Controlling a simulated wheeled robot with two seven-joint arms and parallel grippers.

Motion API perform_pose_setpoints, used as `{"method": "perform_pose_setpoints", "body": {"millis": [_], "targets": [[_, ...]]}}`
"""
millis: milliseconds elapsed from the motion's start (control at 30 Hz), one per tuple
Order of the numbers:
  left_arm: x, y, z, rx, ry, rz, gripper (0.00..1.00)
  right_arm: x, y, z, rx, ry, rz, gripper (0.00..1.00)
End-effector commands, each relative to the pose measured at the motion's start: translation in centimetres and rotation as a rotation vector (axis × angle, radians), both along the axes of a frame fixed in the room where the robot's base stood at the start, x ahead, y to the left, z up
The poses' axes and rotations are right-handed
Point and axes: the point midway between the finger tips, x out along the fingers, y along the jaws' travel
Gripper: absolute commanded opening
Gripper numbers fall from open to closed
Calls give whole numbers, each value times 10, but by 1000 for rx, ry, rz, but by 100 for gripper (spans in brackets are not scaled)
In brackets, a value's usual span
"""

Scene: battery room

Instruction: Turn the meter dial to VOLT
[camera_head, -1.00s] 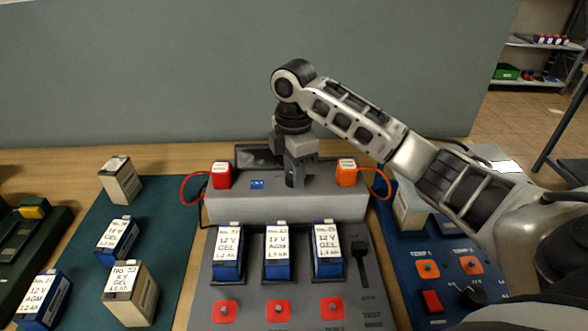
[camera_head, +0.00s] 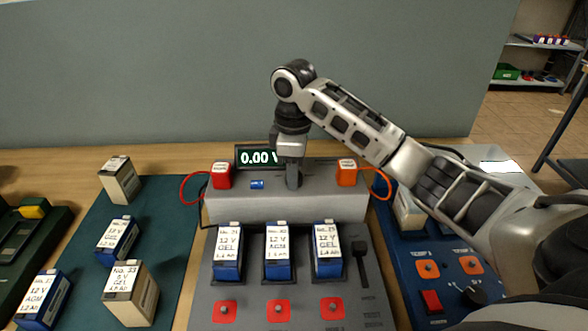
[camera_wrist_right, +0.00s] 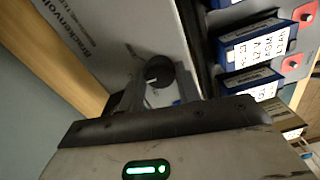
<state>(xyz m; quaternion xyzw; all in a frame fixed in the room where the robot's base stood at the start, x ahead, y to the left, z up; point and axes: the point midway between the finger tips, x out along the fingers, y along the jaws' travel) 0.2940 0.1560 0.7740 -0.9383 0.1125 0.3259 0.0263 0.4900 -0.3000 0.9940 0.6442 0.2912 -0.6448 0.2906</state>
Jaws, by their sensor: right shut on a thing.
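The meter (camera_head: 290,208) is a grey box at the back of the bench. Its display (camera_head: 255,157) is lit and reads 0.00 V, partly covered by my right gripper. The black meter dial (camera_wrist_right: 158,72) shows in the right wrist view between the fingers, with a light pointer mark. My right gripper (camera_head: 293,180) points down onto the top of the meter and is shut on the dial. It also shows in the right wrist view (camera_wrist_right: 160,92). In the head view the dial is hidden behind the fingers. My left gripper is not in view.
A red plug (camera_head: 221,175) and an orange plug (camera_head: 347,173) stand on the meter, either side of my gripper. Several batteries stand in front, one being the middle battery (camera_head: 277,252). A blue panel (camera_head: 405,290) lies right, a green mat (camera_head: 85,275) left.

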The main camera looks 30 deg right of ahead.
Motion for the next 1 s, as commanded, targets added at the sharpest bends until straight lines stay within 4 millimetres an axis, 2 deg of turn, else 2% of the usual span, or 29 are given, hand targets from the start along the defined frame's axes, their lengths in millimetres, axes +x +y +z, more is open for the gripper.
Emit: {"method": "perform_pose_setpoints", "body": {"millis": [367, 400, 433, 467, 767, 867, 1000], "targets": [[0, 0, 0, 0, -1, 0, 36, 1, 0, 2, -1, -4, -3, 11], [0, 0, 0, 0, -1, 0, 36, 1, 0, 2, -1, -4, -3, 44], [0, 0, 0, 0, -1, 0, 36, 1, 0, 2, -1, -4, -3, 53], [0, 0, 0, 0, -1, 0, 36, 1, 0, 1, -1, -4, -3, 55], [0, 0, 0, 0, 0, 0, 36, 1, 0, 2, 0, -3, -2, 55], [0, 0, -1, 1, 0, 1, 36, 1, 0, 10, 0, -5, -2, 55], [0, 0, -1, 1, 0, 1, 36, 2, -1, 36, -4, -9, -2, 55]]}}
